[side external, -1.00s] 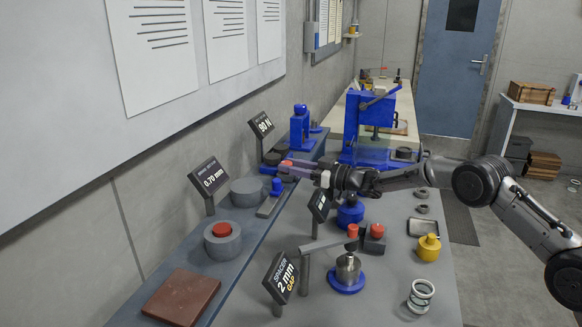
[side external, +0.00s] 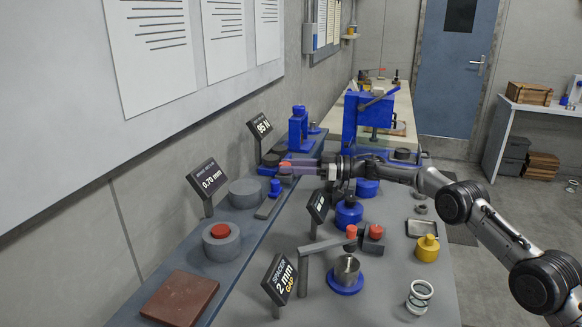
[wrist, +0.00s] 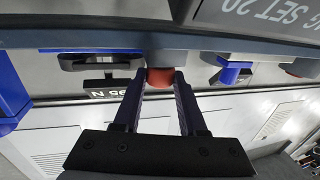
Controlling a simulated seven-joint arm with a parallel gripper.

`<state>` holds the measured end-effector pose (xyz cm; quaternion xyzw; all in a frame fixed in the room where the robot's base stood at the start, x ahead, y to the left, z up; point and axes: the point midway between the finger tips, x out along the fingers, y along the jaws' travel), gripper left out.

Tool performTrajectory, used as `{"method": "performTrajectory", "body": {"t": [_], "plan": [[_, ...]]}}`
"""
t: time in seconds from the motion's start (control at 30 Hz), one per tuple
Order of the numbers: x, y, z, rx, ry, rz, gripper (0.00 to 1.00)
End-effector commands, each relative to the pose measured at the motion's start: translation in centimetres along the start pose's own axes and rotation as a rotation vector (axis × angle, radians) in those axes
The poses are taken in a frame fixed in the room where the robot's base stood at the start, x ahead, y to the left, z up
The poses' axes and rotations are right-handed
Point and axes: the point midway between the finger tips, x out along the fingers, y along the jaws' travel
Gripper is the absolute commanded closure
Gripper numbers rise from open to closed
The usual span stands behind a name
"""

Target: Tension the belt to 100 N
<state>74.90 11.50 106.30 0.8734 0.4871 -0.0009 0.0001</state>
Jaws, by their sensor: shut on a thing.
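A small dark display (side external: 260,127) on a post reads about 95 N in the side view; it also shows upside down in the wrist view (wrist: 108,93). Below it on the blue-grey ledge are dark round parts (side external: 271,159); I cannot make out the belt itself. My gripper (side external: 288,168) reaches in from the right, level, with its fingers shut on a red knob. In the wrist view the red knob (wrist: 160,77) sits between the two fingertips (wrist: 163,82). The fingers hide part of the knob in the side view.
A 0.70 mm display (side external: 207,178) and a grey ring with a red top (side external: 221,238) stand on the ledge nearer the camera. A blue press (side external: 367,120) stands behind my wrist. A 2 mm spacer sign (side external: 279,279) and a yellow weight (side external: 427,247) are on the bench.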

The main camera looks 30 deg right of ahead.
Motion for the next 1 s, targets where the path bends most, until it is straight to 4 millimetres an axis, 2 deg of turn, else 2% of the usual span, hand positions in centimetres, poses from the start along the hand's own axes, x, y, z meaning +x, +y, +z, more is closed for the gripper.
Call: {"method": "performTrajectory", "body": {"t": [0.33,0.37,0.5,0.53,0.83,1.0], "plan": [[0.0,0.0,-0.2,-0.001,0.004,-0.003,1.00],[0.0,-0.1,-0.2,-0.001,0.004,-0.003,0.57],[0.0,-0.1,-0.2,-0.001,0.004,-0.003,0.32],[0.0,0.0,-0.2,-0.001,0.003,-0.003,0.29],[-0.1,0.0,-0.1,-0.001,0.002,-0.002,0.29],[-1.7,0.1,-0.2,0.000,0.001,0.001,0.29]]}}
